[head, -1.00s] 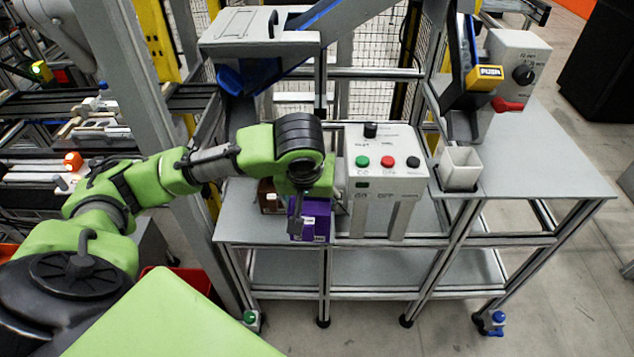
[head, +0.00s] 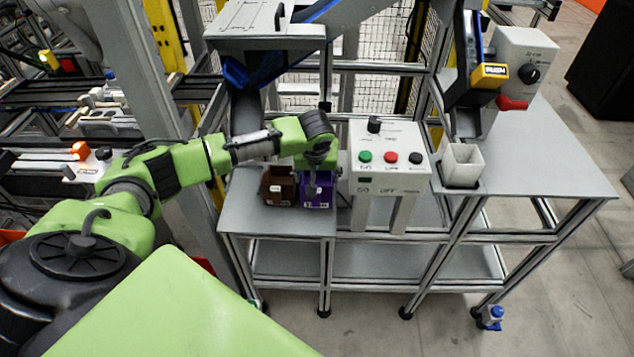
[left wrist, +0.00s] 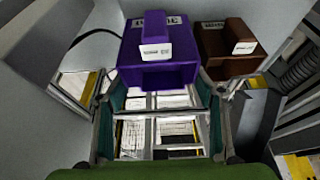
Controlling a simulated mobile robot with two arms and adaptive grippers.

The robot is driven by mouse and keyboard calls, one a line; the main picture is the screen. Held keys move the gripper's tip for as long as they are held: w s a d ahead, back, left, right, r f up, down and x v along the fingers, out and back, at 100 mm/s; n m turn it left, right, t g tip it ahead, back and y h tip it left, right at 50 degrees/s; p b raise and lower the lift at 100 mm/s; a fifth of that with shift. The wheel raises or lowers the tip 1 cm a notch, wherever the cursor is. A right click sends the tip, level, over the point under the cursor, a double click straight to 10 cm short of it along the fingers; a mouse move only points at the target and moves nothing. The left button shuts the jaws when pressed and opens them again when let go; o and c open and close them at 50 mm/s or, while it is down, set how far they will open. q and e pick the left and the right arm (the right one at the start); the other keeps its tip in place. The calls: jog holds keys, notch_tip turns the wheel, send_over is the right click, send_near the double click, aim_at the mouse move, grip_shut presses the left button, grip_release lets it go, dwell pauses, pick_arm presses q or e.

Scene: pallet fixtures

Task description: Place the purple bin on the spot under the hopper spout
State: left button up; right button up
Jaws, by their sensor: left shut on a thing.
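The purple bin (head: 318,192) is on or just above the left part of the grey table, beside a brown bin (head: 278,187). My left gripper (head: 318,160) reaches it from behind and above and is shut on it. In the left wrist view the purple bin (left wrist: 158,68) sits at the fingertips (left wrist: 160,100), with the brown bin (left wrist: 230,50) close on its right. A grey hopper (head: 265,35) with a blue spout (head: 245,75) stands behind, up and left of the bins. The table surface under this spout is partly hidden by my arm. My right gripper is not in view.
A control box (head: 388,158) with green, red and black buttons stands close to the right of the purple bin. Further right a white open container (head: 463,165) sits below a chute marked PUSH (head: 492,75). The table's right end (head: 555,170) is clear.

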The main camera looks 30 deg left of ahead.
pick_arm(q)
jog(key=f, duration=0.3)
jog(key=shift+w+a+p, duration=0.1)
jog(key=shift+w+p, duration=0.1)
jog(key=shift+p, duration=0.2)
jog(key=shift+f, duration=0.25)
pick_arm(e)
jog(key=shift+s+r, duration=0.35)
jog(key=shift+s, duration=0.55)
pick_arm(q)
jog(key=shift+f, duration=0.15)
jog(key=o, duration=1.3)
jog(key=shift+c, duration=0.2)
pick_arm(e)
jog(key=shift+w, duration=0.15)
